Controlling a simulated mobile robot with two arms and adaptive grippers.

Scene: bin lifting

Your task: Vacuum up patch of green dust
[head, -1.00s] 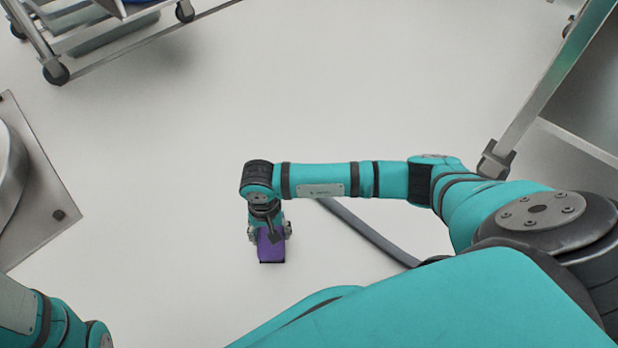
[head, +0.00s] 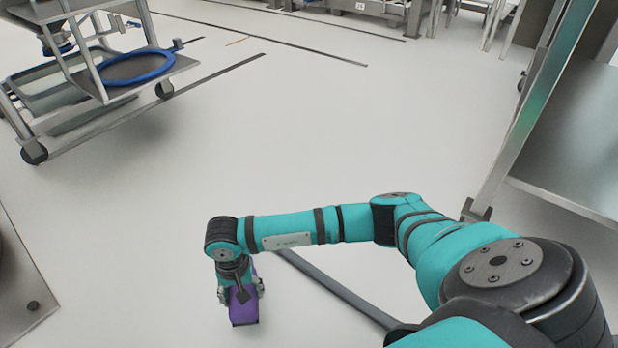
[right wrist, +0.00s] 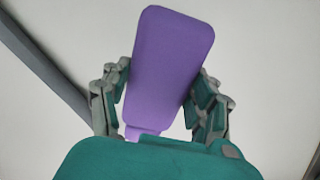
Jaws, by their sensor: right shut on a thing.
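My right gripper (head: 241,291) points down near the floor at the lower middle of the head view. It is shut on a purple block-like vacuum part (head: 244,308). In the right wrist view the purple part (right wrist: 172,50) sits between the two fingers, its broad end beyond them. A grey tube (head: 335,290) runs behind my right arm; whether it joins the purple part is hidden. It also shows at the left of the right wrist view (right wrist: 40,62). No green dust shows in either view. My left gripper is out of view.
A wheeled metal cart (head: 95,115) with a blue ring (head: 138,68) stands at the upper left. A metal frame with a panel (head: 570,140) stands at the right. A metal plate (head: 25,285) is at the left edge. The middle floor is clear.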

